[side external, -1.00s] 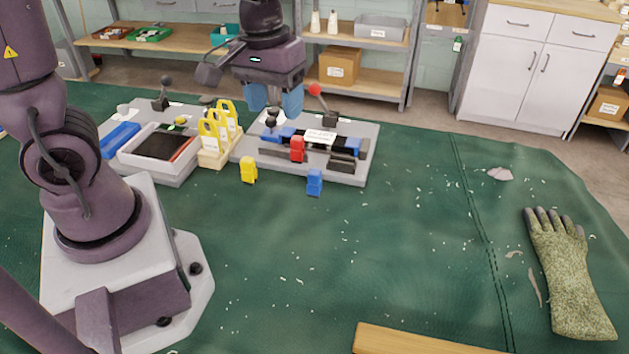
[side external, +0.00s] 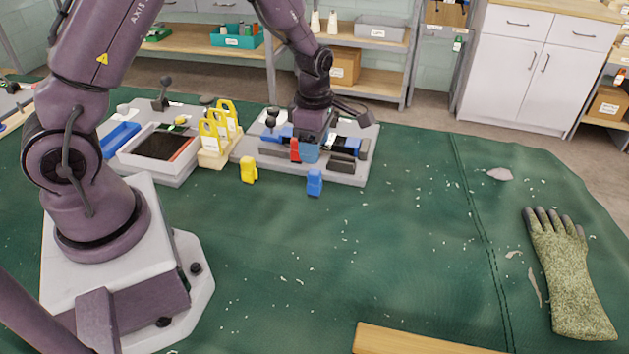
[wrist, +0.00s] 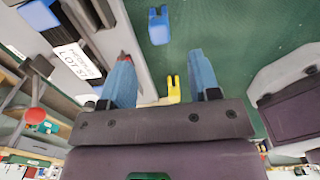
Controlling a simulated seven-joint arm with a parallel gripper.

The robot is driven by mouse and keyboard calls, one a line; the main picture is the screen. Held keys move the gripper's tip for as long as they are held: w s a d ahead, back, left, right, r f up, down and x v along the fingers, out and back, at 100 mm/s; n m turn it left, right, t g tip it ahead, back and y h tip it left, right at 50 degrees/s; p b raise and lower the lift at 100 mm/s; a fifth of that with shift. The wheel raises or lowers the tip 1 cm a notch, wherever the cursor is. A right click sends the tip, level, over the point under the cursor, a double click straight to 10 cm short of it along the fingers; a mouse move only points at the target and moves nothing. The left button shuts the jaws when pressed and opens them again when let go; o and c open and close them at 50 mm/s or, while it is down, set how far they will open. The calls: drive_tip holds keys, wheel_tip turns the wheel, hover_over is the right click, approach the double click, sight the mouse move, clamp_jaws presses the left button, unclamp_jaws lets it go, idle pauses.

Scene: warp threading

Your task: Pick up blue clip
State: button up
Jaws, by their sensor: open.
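The blue clip (side external: 315,183) stands upright on the green mat in front of the grey fixture board. In the wrist view the blue clip (wrist: 159,26) lies at the top centre, beyond the fingertips and roughly in line with the gap between them. My gripper (side external: 310,158) is over the front of the board, behind and above the blue clip, beside the red clip (side external: 295,150). In the wrist view my gripper (wrist: 160,58) has its two blue fingers spread and nothing between their tips. The left finger hides most of the red clip.
A yellow clip (side external: 248,170) stands on the mat to the left. A wooden rack with yellow tags (side external: 215,140) and a grey tray (side external: 160,150) are farther left.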

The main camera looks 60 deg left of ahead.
sight(315, 171)
wheel_tip(315, 171, down, 9)
drive_tip(key=shift+f, duration=0.1)
idle(0.4)
drive_tip(key=shift+c, duration=0.4)
drive_tip(key=c, duration=0.9)
